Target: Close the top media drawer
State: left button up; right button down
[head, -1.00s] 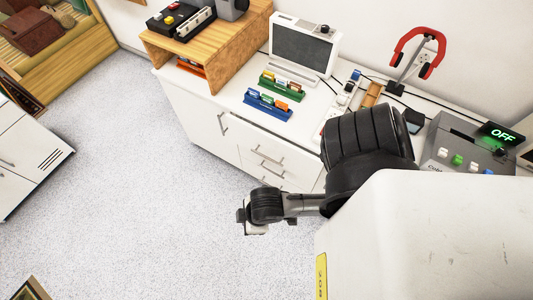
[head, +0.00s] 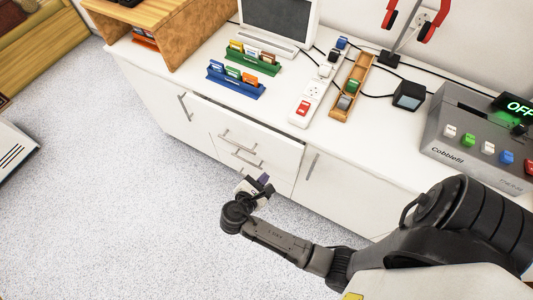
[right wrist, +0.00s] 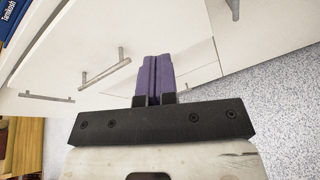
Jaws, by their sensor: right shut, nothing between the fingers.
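The white media cabinet stands against the wall. Its top drawer front (head: 262,133) is in the middle of the cabinet in the head view, with a dark gap showing along its upper edge under the countertop. A bar handle (head: 238,139) is on it, and a second bar handle (head: 246,159) sits just below on the lower drawer. My right gripper (head: 263,181) is shut and empty in front of the lower drawers. In the right wrist view its purple fingers (right wrist: 155,78) are together and point toward white fronts with bar handles (right wrist: 105,70). Contact cannot be told. My left gripper is not in view.
The countertop holds a green card rack (head: 252,57), a blue card rack (head: 236,80), a white power strip (head: 308,103), a wooden tray (head: 346,107) and a grey button console (head: 470,140). The speckled floor (head: 120,200) left of my arm is clear.

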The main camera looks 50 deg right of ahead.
jog(key=w+a+n+h+b, duration=0.3)
jog(key=w+n, duration=0.1)
jog(key=t+b, duration=0.1)
jog(key=b, duration=0.4)
send_near(268, 140)
jog(key=shift+n+h, duration=0.3)
jog(key=shift+h, duration=0.1)
jog(key=d, duration=0.4)
jog(key=w+d, duration=0.1)
jog(key=d, duration=0.1)
jog(key=shift+f, duration=0.3)
jog(key=shift+w+d+r, duration=0.1)
jog(key=shift+w+d, duration=0.1)
jog(key=shift+d, duration=0.55)
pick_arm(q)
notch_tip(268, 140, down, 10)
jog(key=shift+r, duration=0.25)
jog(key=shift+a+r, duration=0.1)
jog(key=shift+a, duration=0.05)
